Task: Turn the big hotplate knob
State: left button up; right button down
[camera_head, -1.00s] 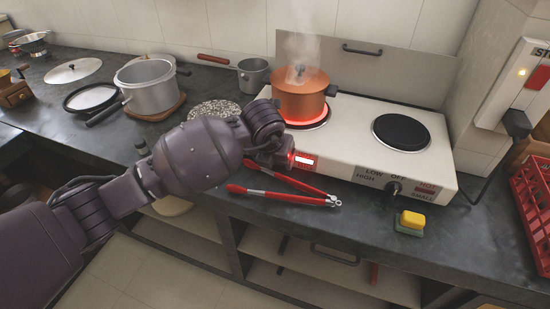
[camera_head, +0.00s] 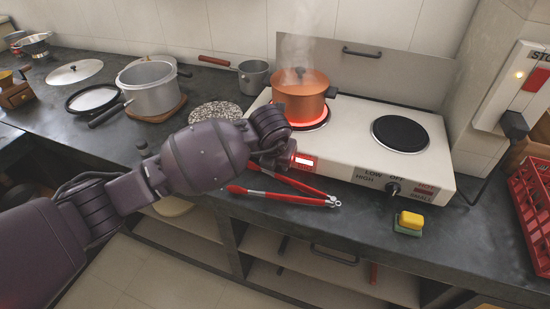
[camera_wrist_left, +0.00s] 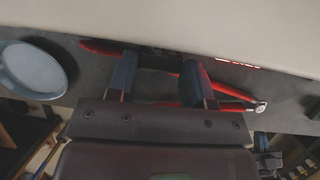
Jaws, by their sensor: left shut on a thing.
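The white hotplate (camera_head: 350,155) stands on the dark counter with two round burners. My left gripper (camera_head: 286,158) is at the left end of its front panel, beside a lit red label (camera_head: 305,161). In the left wrist view my left gripper (camera_wrist_left: 160,68) has its two fingers reaching under the hotplate's edge (camera_wrist_left: 225,40). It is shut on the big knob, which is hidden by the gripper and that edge. The small knob (camera_head: 393,188) shows at the right of the panel, marked LOW, OFF and HIGH. My right gripper is not in view.
A steaming copper pot (camera_head: 300,98) sits on the glowing left burner; the right burner (camera_head: 401,133) is dark and empty. Red tongs (camera_head: 285,196) lie just below my gripper. A sponge (camera_head: 409,223) lies near the counter's front edge. Pans stand at the back left.

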pick_arm(q)
jog(key=shift+d+r+y+p, duration=0.15)
jog(key=shift+r+y+p, duration=0.2)
jog(key=shift+y, duration=0.05)
jog(key=shift+t+y, duration=0.3)
jog(key=shift+y, duration=0.1)
jog(key=shift+s+d+f+m+y+p, duration=0.1)
jog(key=shift+d+f+m+y+p, duration=0.15)
jog(key=shift+f+y+p, duration=0.4)
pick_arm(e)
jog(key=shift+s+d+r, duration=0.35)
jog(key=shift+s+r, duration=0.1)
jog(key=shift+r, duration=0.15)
pick_arm(q)
jog(key=shift+a+r+y, duration=0.1)
jog(key=shift+r+y, duration=0.05)
jog(key=shift+y, duration=0.1)
